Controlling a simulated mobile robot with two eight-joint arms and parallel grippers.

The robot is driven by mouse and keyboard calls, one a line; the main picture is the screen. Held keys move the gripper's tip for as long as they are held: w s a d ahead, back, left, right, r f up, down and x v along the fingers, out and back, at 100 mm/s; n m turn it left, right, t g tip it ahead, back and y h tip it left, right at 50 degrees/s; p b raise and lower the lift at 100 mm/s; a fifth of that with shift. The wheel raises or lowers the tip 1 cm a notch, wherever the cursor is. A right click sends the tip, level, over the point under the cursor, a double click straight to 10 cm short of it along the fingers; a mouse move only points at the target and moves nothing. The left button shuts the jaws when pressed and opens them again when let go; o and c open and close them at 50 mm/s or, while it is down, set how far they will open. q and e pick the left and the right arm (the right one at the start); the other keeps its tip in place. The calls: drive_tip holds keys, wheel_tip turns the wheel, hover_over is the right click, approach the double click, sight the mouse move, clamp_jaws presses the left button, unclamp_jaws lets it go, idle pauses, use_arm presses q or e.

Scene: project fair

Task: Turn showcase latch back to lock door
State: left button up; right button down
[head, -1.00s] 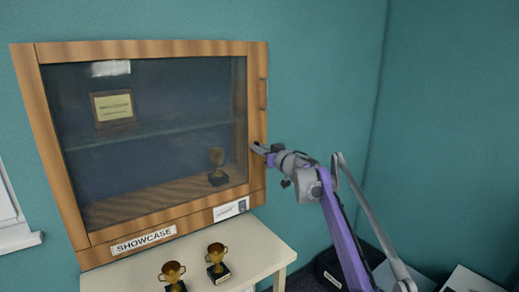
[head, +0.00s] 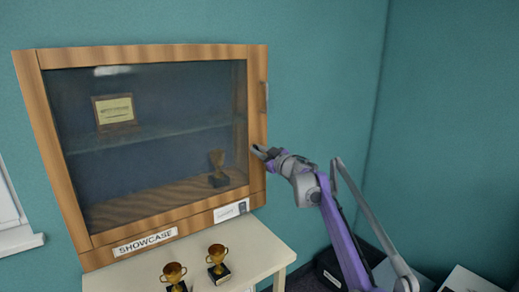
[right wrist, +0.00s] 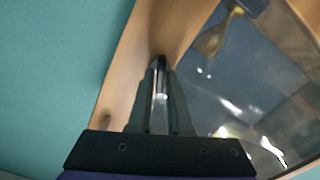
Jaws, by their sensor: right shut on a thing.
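The wooden showcase (head: 256,120) hangs on the wall, its glass door (head: 150,160) lying flush in the frame. My right gripper (head: 259,151) is at the right side of the door frame, below the door handle (head: 264,97). In the right wrist view the two fingers (right wrist: 160,68) are close together against the wood, shut on the latch. The latch is mostly hidden by the fingers, so its angle cannot be read. A narrow shiny strip shows between the fingers. My left gripper is not in view.
A plaque (head: 115,110) and a trophy (head: 218,168) stand inside the showcase. Two small trophies (head: 217,262) (head: 174,275) stand on the pale table (head: 255,250) below. A dark box (head: 328,268) is at the lower right. The wall right of the showcase is clear.

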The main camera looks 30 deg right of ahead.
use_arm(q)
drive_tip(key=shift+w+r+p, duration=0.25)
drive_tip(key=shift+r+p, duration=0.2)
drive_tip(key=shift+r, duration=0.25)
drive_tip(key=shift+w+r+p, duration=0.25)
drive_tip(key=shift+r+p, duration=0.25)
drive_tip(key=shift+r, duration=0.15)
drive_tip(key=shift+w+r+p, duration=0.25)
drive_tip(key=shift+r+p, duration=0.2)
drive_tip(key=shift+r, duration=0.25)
use_arm(e)
drive_tip(key=shift+a+f+n, duration=0.1)
drive_tip(key=shift+n, duration=3.15)
drive_tip(key=shift+a+f+n, duration=0.1)
drive_tip(key=shift+n, duration=3.15)
drive_tip(key=c, duration=0.9)
unclamp_jaws()
